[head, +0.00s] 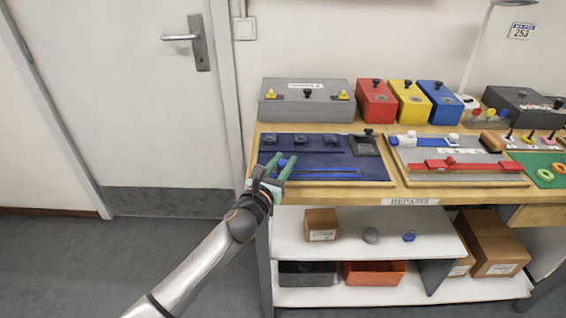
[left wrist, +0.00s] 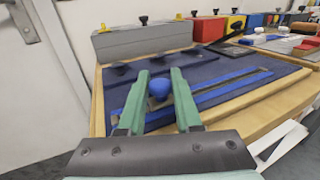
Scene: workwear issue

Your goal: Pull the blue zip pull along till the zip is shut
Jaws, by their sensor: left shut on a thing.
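The blue zip pull (left wrist: 159,88) shows as a round knob between the green fingers of my left gripper (left wrist: 162,82) in the left wrist view. In the head view my left gripper (head: 277,163) reaches in over the left end of the zip, shut on the pull, which the fingers partly hide. The zip's blue strips (head: 325,172) run to the right across the dark blue board (head: 375,176); they also show in the left wrist view (left wrist: 232,84). A thin gap shows between the strips to the right of the pull. My right gripper is not in view.
A grey box (head: 285,104) and red (head: 375,99), yellow (head: 409,97) and blue (head: 439,97) boxes stand behind the board. A grey board with red parts (head: 462,178) lies to its right. Black-knobbed pieces sit on the board's far part. The board's front right is clear.

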